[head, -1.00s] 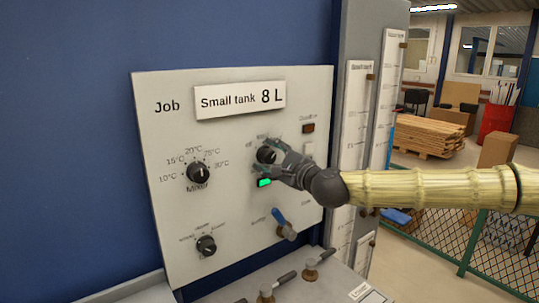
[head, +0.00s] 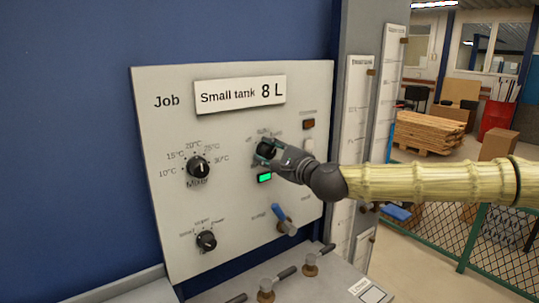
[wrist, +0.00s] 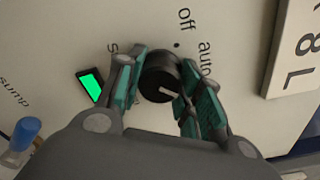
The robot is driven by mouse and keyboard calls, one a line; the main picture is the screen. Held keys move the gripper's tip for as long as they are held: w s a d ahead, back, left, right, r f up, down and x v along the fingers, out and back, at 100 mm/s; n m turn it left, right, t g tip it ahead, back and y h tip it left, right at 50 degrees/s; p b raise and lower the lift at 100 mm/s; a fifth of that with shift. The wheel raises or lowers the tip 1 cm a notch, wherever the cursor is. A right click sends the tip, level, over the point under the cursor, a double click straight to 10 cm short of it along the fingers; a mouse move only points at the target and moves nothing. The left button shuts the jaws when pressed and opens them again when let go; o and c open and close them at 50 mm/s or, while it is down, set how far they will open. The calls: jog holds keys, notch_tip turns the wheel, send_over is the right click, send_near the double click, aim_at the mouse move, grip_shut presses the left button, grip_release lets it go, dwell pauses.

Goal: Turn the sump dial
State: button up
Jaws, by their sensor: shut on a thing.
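The panel has a black dial (wrist: 156,80) with "off" and "auto" printed around it, and a third label starting with "s" partly hidden. My gripper (wrist: 164,66) is shut on this dial, one finger on each side. In the head view, the dial (head: 265,149) shows partly behind the fingers of my gripper (head: 268,153). A white mark on the dial points toward the right finger in the wrist view. The word "sump" is printed near a blue-handled lever (head: 283,218). I cannot read a name for the held dial.
A lit green indicator (head: 265,178) sits just below the held dial. The Mixer dial (head: 198,168) and a smaller dial (head: 206,240) are left of it. Valves (head: 266,290) stand on the ledge below. A sign (head: 240,95) reads "Small tank 8 L".

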jog(key=n+b, duration=0.4)
jog(key=shift+f+n, duration=0.15)
jog(key=shift+n, duration=0.15)
jog(key=n+b, duration=0.3)
jog(key=n, duration=0.1)
jog(key=shift+n, duration=0.3)
jog(key=n+b, duration=0.3)
jog(key=n, duration=0.1)
jog(key=shift+n+b, duration=1)
jog(key=shift+n, duration=1.1)
jog(key=o, duration=1)
jog(key=shift+o, duration=0.2)
jog(key=v, duration=1.2)
